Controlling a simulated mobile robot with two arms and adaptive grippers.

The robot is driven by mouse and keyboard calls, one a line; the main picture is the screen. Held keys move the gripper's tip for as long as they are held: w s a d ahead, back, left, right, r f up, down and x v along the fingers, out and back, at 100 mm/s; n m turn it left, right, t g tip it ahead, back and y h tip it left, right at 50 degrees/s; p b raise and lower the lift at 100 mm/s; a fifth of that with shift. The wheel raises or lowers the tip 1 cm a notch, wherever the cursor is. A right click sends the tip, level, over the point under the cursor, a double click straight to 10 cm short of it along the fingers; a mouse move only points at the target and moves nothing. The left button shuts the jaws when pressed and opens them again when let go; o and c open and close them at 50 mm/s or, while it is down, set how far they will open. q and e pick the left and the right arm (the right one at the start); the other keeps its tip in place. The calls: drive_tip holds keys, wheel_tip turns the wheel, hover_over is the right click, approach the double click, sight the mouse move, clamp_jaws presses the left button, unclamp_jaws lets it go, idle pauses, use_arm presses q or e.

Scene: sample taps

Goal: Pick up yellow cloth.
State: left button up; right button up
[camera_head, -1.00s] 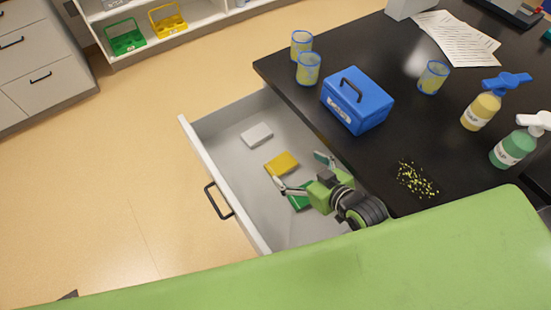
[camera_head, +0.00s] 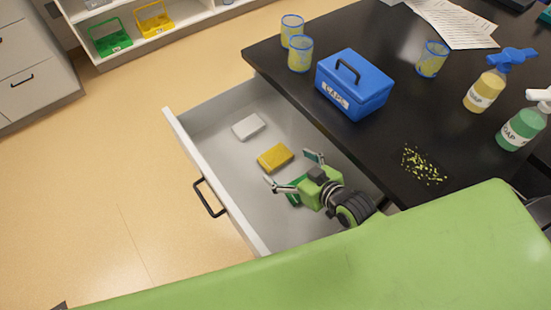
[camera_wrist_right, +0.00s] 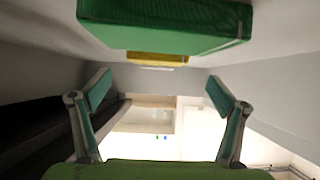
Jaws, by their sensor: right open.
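The yellow cloth (camera_head: 275,157) is a folded block lying flat in the open drawer, between a white cloth (camera_head: 249,126) and a green cloth (camera_head: 294,194). My right gripper (camera_head: 291,168) is open and empty over the drawer, above the green cloth, which it partly hides. The yellow cloth lies just beyond its fingertips in the head view. In the right wrist view the open fingers (camera_wrist_right: 158,95) show with nothing between them. The green cloth (camera_wrist_right: 165,25) is large at the top there, with a strip of the yellow cloth (camera_wrist_right: 157,57) behind it. My left gripper is not in view.
The drawer front (camera_head: 215,178) and the black table edge bound the space on both sides. On the table (camera_head: 395,125) stand a blue box (camera_head: 354,85), several beakers and two spray bottles, beside yellow crumbs (camera_head: 422,165). A shelf with baskets stands at the back left.

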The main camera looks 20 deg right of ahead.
sight(276, 157)
drive_tip(key=shift+p+x, duration=0.3)
drive_tip(key=shift+x, duration=2.8)
drive_tip(key=shift+d, duration=0.2)
drive_tip(key=c, duration=1)
